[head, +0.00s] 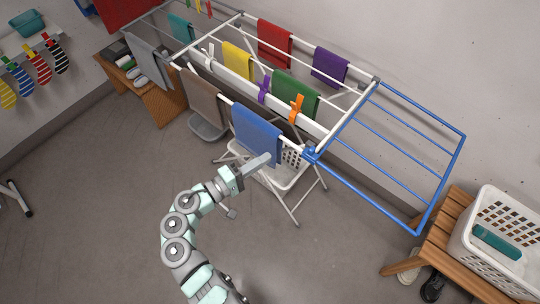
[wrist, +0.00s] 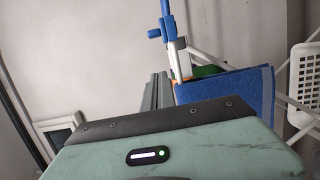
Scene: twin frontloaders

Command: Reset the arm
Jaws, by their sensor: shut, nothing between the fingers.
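My arm reaches up from the bottom of the head view. My gripper (head: 262,160) is shut and empty, its fingers just in front of the lower part of a blue towel (head: 257,133) on the drying rack. In the wrist view the shut fingers (wrist: 157,92) point up beside the blue towel (wrist: 228,92), to its left. I cannot tell whether they touch the cloth.
The drying rack (head: 345,125) holds several towels and clips, with an empty blue wing (head: 415,150) at the right. A white basket (head: 495,245) stands on a wooden bench (head: 450,235) at the right.

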